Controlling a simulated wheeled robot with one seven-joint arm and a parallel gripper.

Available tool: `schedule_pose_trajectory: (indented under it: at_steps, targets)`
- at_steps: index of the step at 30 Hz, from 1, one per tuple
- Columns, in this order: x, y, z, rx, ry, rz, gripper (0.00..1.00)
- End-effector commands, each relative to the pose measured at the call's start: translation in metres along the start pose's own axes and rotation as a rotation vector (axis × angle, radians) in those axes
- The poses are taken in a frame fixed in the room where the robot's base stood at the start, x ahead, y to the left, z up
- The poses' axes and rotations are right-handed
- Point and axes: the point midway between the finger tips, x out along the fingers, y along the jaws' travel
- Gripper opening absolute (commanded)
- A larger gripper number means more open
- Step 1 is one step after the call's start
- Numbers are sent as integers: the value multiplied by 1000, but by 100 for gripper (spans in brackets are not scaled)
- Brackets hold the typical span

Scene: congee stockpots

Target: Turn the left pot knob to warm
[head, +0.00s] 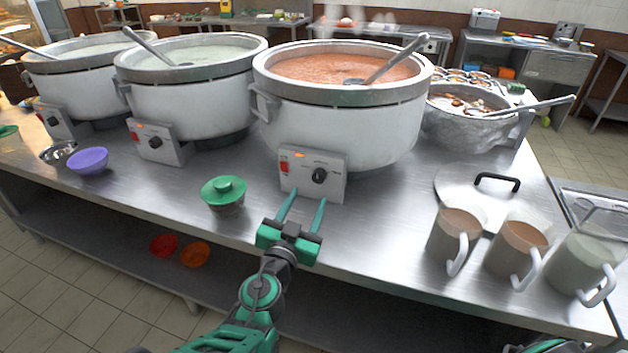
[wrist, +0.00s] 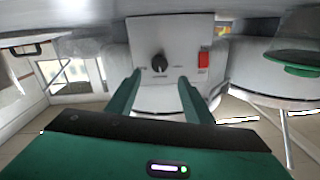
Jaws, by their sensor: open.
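Three large white stockpots stand in a row on a steel counter, each with a front control box. The left pot (head: 80,85) has its box and dark knob (head: 53,121) at the far left; the knob's setting is too small to read. The middle pot (head: 185,105) has a knob (head: 156,142). The right pot (head: 340,125), with reddish congee, has a black knob (head: 320,176) and a red switch (head: 284,166). My gripper (head: 305,202) is open and empty just in front of the right pot's box. In the wrist view that knob (wrist: 158,63) lies beyond and between the fingertips (wrist: 159,79), apparently untouched.
A green-lidded bowl (head: 224,193) stands left of my gripper, a purple bowl (head: 88,160) farther left. Mugs (head: 455,237) and a round lid (head: 462,187) are at the right. A ladle leans in each pot. Counter front between the bowls is clear.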

Motion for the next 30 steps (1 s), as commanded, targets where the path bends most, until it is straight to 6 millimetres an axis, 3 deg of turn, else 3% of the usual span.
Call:
schedule_pose_trajectory:
  at_steps: [9, 15, 28, 29, 30]
  targets:
    - [57, 1, 0, -1, 1, 4, 47]
    - [82, 1, 0, -1, -1, 3, 47]
    - [91, 1, 0, -1, -2, 2, 47]
    - [91, 1, 0, -1, -2, 2, 45]
    - [91, 1, 0, -1, -2, 2, 36]
